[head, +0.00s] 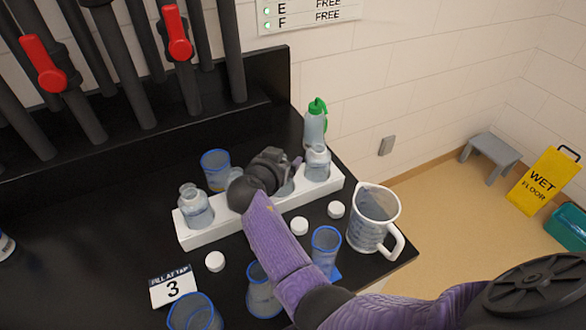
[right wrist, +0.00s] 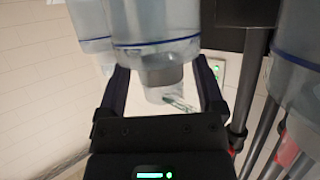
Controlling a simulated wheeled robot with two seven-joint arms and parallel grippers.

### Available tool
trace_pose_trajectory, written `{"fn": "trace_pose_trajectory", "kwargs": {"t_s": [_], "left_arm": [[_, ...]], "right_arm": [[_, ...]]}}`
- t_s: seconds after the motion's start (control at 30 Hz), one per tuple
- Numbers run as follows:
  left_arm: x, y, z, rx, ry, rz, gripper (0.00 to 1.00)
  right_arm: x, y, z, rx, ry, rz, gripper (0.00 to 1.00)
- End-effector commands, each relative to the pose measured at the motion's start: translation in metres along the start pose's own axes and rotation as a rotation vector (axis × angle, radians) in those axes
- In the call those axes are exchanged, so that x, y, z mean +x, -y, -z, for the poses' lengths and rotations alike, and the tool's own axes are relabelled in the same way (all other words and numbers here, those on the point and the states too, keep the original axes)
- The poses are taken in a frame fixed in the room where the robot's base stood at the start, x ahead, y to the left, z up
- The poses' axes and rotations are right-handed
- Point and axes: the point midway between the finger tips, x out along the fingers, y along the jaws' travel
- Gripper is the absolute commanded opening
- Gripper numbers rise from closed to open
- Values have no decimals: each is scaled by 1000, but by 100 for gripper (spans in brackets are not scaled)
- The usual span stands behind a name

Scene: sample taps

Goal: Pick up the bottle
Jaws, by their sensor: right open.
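Several clear, uncapped bottles stand in a white rack (head: 232,224) on the black bench. One bottle (head: 195,208) is at the rack's left end and another bottle (head: 317,164) at its right end. A middle bottle (head: 286,188) is mostly hidden by my right gripper (head: 290,166), which reaches over the rack. In the right wrist view, which looks upside down, the open fingers (right wrist: 163,88) have a clear bottle part (right wrist: 162,74) in line between them. I cannot tell whether they touch it. My left gripper is not in view.
White caps (head: 299,226), a measuring jug (head: 374,218) and a tap 3 card (head: 173,287) lie around. A green-topped bottle (head: 315,124) stands behind. Taps with red handles (head: 43,62) are at upper left.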

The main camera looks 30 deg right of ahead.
Motion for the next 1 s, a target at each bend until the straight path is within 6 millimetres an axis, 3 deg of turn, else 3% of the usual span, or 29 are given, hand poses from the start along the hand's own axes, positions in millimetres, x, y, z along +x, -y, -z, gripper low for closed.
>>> {"fn": "trace_pose_trajectory", "kwargs": {"t_s": [0.23, 0.27, 0.6, 0.67, 1.0], "left_arm": [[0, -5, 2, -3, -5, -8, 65], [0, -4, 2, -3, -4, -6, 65], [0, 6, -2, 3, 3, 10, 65], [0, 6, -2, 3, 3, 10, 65], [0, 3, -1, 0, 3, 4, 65]], "right_arm": [[-1, 1, -1, 0, 0, 0, 87], [-1, 1, -1, 0, 0, 0, 83], [-1, 1, -1, 0, 0, 0, 11], [-1, 1, -1, 0, 0, 0, 0], [-1, 1, -1, 0, -1, 0, 0]]}}
